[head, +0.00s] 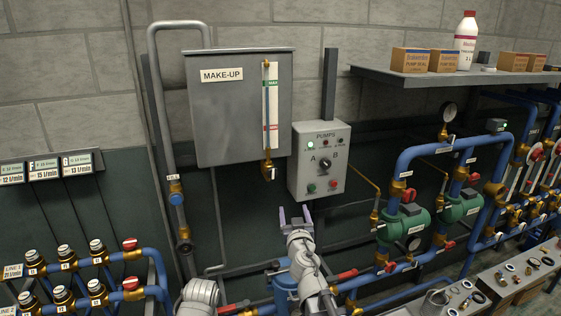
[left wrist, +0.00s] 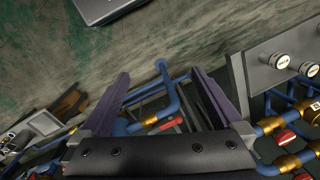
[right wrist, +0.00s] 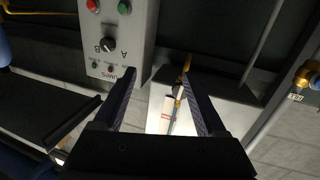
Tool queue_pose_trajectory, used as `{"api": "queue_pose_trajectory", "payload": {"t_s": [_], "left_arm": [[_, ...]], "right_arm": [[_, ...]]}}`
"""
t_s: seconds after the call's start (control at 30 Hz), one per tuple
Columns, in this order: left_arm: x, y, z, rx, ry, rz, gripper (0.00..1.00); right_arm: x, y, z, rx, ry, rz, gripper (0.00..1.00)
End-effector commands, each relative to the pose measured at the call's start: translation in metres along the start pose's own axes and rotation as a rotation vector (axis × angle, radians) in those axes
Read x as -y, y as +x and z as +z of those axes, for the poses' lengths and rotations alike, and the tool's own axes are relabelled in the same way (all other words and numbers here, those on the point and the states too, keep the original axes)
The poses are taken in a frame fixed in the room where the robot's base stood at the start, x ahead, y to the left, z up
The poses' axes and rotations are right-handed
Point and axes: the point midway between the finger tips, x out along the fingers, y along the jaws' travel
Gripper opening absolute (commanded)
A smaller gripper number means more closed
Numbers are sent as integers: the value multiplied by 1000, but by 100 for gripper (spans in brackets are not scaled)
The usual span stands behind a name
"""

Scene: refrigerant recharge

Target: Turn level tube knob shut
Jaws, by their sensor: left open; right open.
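The grey make-up tank (head: 235,110) hangs on the wall in the head view. Its level tube (head: 270,100) runs down the right front, with a brass valve (head: 267,165) at the bottom bearing the small knob. My right gripper (head: 295,214) is open and empty, below and slightly right of that valve, apart from it. In the right wrist view the brass valve (right wrist: 186,66) and the level tube (right wrist: 172,108) show beyond the open fingers, near the right one. The knob's turn position is too small to tell. My left gripper (left wrist: 160,76) is open and empty in the left wrist view.
The pump control box (head: 320,160) with a black selector is right of the valve, close above my right gripper. Blue pipes with green pumps (head: 405,222) stand at the right. Valve manifolds (head: 85,275) are at lower left. A shelf (head: 455,75) holds boxes and a bottle.

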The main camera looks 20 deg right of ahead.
Motion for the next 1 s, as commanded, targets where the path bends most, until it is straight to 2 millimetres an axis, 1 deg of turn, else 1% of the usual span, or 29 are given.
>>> {"api": "queue_pose_trajectory", "payload": {"t_s": [0.03,0.1,0.23,0.37,0.53,0.63,0.77,1.0], "left_arm": [[2,-29,11,-1,2,5,100],[3,-43,17,-2,4,10,100],[3,-60,26,-3,7,16,100],[3,-66,30,-4,8,19,100],[3,-65,30,-4,8,20,100],[3,-64,30,-4,8,20,100],[3,-64,30,-4,8,20,100],[3,-64,30,-4,8,20,100]], "right_arm": [[0,1,-34,-21,7,-42,74],[5,1,-52,-37,21,-103,74],[12,-1,-70,-43,36,-188,74],[16,-2,-76,-38,45,-232,74],[18,-2,-74,-36,48,-244,74],[18,1,-74,-36,47,-244,74],[21,11,-75,-37,47,-243,74],[28,38,-76,-37,47,-243,74]]}}
